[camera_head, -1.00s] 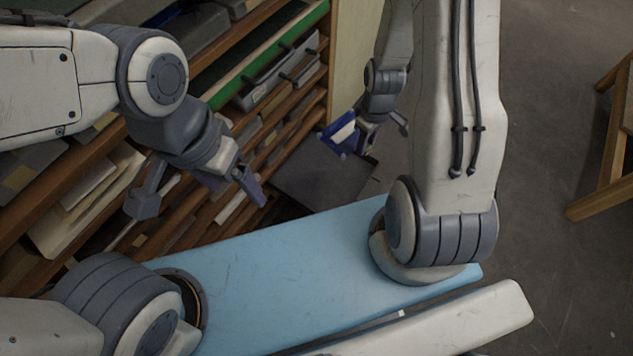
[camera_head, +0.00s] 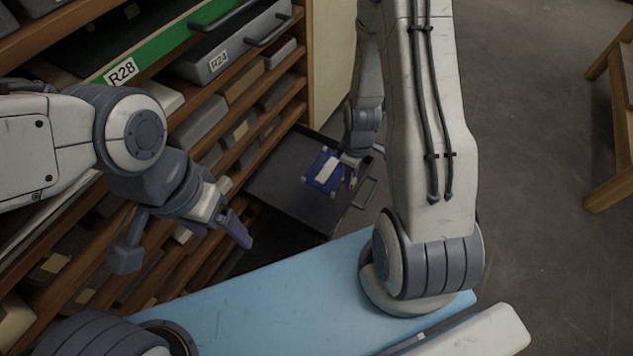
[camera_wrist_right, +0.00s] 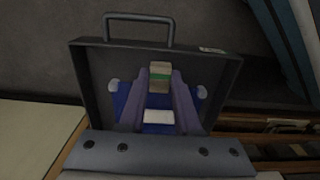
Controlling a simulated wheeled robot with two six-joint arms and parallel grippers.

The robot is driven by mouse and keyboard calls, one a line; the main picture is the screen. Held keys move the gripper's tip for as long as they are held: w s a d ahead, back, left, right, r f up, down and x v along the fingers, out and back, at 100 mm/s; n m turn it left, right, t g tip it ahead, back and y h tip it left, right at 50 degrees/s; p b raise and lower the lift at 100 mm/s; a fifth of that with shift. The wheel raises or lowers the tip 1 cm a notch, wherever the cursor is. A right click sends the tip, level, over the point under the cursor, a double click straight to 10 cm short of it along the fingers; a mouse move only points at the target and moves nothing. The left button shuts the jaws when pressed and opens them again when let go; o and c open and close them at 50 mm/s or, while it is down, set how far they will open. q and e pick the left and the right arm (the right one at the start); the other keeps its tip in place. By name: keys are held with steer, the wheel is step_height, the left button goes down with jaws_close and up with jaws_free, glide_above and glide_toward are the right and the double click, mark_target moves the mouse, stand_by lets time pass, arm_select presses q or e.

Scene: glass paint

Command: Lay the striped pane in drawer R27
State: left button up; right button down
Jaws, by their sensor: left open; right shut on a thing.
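A blue pane (camera_head: 322,175) with a white patch and pale corners is in my right gripper (camera_head: 348,172). The pane appears over an open dark grey drawer (camera_head: 285,200); I cannot tell whether it touches the floor of the drawer. In the right wrist view, the fingers (camera_wrist_right: 159,105) are shut on the pane (camera_wrist_right: 122,100), inside the outline of the drawer (camera_wrist_right: 92,75). A small label (camera_wrist_right: 212,50) on the drawer's front is unreadable. My left gripper (camera_head: 182,243) is open and empty in front of the rack.
A wooden rack (camera_head: 300,85) of drawers stands at the left. A green-fronted drawer labelled R28 (camera_head: 165,40) and a grey one labelled R24 (camera_head: 235,45) are above. My blue base is in front. A wooden stool (camera_head: 605,130) stands right on open floor.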

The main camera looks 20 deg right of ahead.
mark_target(324, 168)
steer(key=w+a+f+b, duration=0.1)
steer(key=w, duration=0.1)
steer(key=w+a+f+b, duration=0.1)
steer(key=w+a+f, duration=0.1)
steer(key=w+a+f+b, duration=0.1)
steer(key=w+f, duration=0.1)
steer(key=shift+w+a+f+b, duration=0.1)
steer(key=shift+w+a+b, duration=0.2)
steer(key=shift+w+a, duration=0.05)
step_height(324, 168, down, 4)
steer(key=b, duration=0.3)
steer(key=c, duration=0.6)
jaws_free()
